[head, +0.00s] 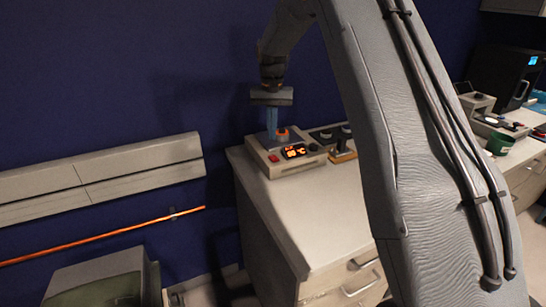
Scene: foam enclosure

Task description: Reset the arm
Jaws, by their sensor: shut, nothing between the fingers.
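My arm (375,130) rises across the right half of the head view and bends over at the top. My gripper (272,130) hangs from it, pointing down over a small grey device (262,148) on the counter. The gripper is shut and empty. Its narrow bluish fingers end close to an orange part (283,132) on top of the device. I cannot tell whether they touch it. The device has a lit orange display (294,152) and a red button (273,158).
The white counter (310,205) is clear in front of the device. A dark-topped unit (330,137) stands just right of it. A green cup (500,143) and a black machine (500,75) are far right. A dark blue wall (150,70) stands behind.

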